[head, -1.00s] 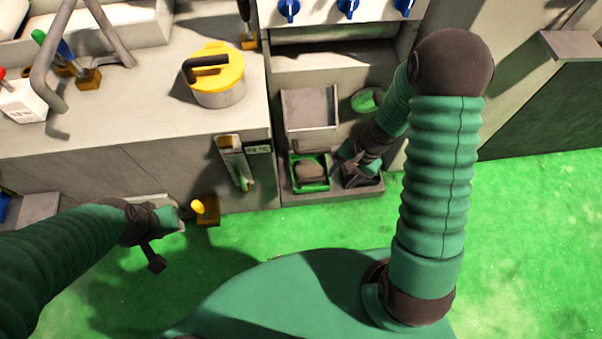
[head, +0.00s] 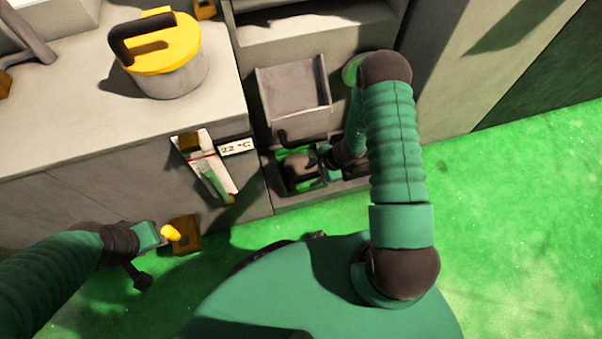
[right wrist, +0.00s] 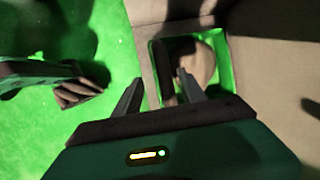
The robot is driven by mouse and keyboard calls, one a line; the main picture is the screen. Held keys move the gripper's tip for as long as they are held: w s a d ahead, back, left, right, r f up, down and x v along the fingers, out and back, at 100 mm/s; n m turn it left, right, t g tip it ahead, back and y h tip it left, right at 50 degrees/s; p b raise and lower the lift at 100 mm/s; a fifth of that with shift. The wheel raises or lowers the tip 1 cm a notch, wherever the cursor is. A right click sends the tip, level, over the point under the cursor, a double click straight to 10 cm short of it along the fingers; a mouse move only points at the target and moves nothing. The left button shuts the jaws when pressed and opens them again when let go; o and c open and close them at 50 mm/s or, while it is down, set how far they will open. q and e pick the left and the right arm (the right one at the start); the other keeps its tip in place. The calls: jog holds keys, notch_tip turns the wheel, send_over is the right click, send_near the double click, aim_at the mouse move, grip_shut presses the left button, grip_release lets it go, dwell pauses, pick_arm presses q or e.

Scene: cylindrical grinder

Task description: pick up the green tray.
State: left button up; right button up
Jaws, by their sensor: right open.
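The green tray (head: 290,186) sits low in the machine's bottom recess, with a rounded brownish lump in it; my right gripper partly hides it in the head view. My right gripper (head: 318,166) is open at the tray's right side. In the right wrist view the open fingers (right wrist: 160,90) point at the near edge of the tray (right wrist: 154,88), and a dark bar at that edge shows between them. I cannot tell whether the fingers touch it. My left gripper (head: 146,256) hangs at the lower left, away from the tray; its jaws are unclear.
A grey bin (head: 294,88) stands just above the tray. A panel reading 22 °C (head: 237,147) is on the cabinet to the left. A yellow-lidded pot (head: 165,60) stands on the counter. A yellow knob (head: 171,233) is beside my left gripper. Green floor (head: 500,220) is open at right.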

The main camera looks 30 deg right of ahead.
jog(key=b+x, duration=0.1)
jog(key=x, duration=0.1)
jog(key=b+x, duration=0.1)
jog(key=x, duration=0.1)
jog(key=a+b+x, duration=0.1)
jog(key=shift+w+a+f, duration=0.1)
jog(key=shift+w+a, duration=0.1)
jog(key=shift+w, duration=0.3)
jog(key=shift+c, duration=0.3)
grip_shut()
dwell(0.6)
